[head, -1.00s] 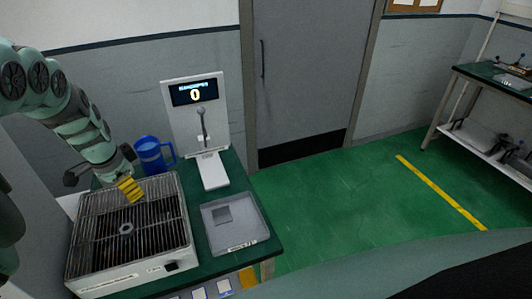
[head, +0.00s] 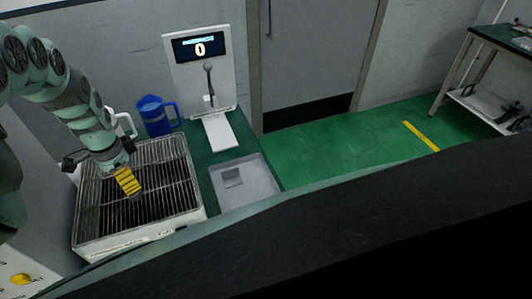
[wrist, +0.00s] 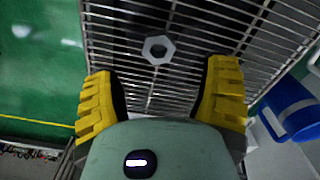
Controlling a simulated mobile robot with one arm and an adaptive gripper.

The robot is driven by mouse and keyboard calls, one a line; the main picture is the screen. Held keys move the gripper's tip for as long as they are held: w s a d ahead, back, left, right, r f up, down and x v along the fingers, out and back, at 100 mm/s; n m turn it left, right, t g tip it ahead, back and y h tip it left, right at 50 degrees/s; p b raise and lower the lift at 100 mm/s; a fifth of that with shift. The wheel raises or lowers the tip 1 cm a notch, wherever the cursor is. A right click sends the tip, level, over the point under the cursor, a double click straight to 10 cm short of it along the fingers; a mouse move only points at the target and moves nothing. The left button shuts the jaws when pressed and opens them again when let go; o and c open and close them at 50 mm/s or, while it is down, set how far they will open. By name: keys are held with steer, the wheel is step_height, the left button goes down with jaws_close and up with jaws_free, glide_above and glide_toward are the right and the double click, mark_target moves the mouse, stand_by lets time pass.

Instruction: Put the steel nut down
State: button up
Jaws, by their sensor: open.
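The steel nut (wrist: 158,50) is a grey hexagonal ring lying on the wire grill (wrist: 190,75) in the wrist view. It sits ahead of and between my fingers, with a gap to both. My gripper (head: 128,182) has yellow ribbed fingers and is open over the grill (head: 182,197) in the head view. The fingers also show in the wrist view (wrist: 160,95), spread wide with nothing between them. I cannot make out the nut in the head view; my gripper seems to cover it.
A blue mug (head: 157,117) and a white mug (head: 124,121) stand behind the grill. A white stand (head: 200,75) has a display reading 0. A grey tray (head: 258,190) holding a flat grey square lies right of the grill.

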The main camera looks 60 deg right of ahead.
steer(key=shift+s+d+f+p, duration=0.1)
steer(key=shift+d+f+p, duration=0.1)
steer(key=shift+f, duration=0.55)
steer(key=shift+s+d+f+p, duration=0.1)
steer(key=shift+f+p, duration=0.1)
steer(key=shift+f, duration=0.5)
steer(key=shift+d+f+p, duration=0.15)
steer(key=shift+f+p, duration=0.05)
steer(key=shift+f, duration=0.55)
steer(key=shift+a+f, duration=0.15)
steer(key=shift+f, duration=0.55)
steer(key=shift+w+a, duration=0.1)
jaws_close()
